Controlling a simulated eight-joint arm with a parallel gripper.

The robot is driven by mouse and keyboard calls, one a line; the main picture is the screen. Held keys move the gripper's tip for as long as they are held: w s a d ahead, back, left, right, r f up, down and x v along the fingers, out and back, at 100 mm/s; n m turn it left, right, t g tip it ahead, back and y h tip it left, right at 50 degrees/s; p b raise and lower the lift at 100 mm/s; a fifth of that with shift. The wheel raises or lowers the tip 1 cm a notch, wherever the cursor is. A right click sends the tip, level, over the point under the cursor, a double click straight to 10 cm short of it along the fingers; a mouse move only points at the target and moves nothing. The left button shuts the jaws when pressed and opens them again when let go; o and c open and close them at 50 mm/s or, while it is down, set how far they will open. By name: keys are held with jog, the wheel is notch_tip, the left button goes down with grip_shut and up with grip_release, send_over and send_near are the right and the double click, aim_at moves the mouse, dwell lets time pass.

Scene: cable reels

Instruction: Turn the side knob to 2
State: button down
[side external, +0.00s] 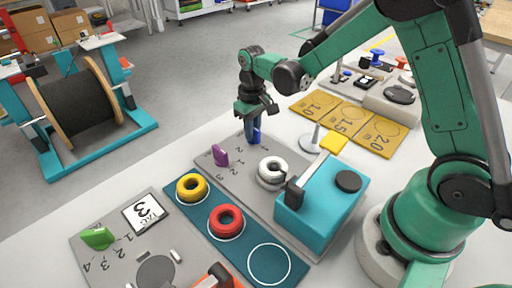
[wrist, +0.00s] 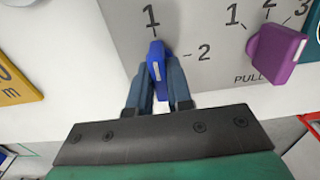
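A blue knob (wrist: 157,62) with a white mark stands at the edge of a grey panel (wrist: 205,20). Its mark points roughly at the printed 1 (wrist: 151,16), with a 2 (wrist: 203,52) to its right. In the side view the blue knob (side external: 257,136) is partly hidden by my gripper (side external: 253,132), which points down over it. In the wrist view my gripper's (wrist: 160,82) two dark blue fingers stand on either side of the knob, very close to it. I cannot tell whether they touch it.
A purple knob (wrist: 275,55) with its own numbers stands to the right on the same panel. A green knob (side external: 97,238) is on another panel. Yellow cards (side external: 345,119) lie behind.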

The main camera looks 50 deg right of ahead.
jog(key=m, duration=0.8)
jog(key=shift+m, duration=0.4)
jog(key=m, duration=0.3)
jog(key=shift+m, duration=1.2)
jog(key=m, duration=0.4)
jog(key=c, duration=0.8)
grip_release()
jog(key=shift+c, duration=0.2)
jog(key=shift+r, duration=0.1)
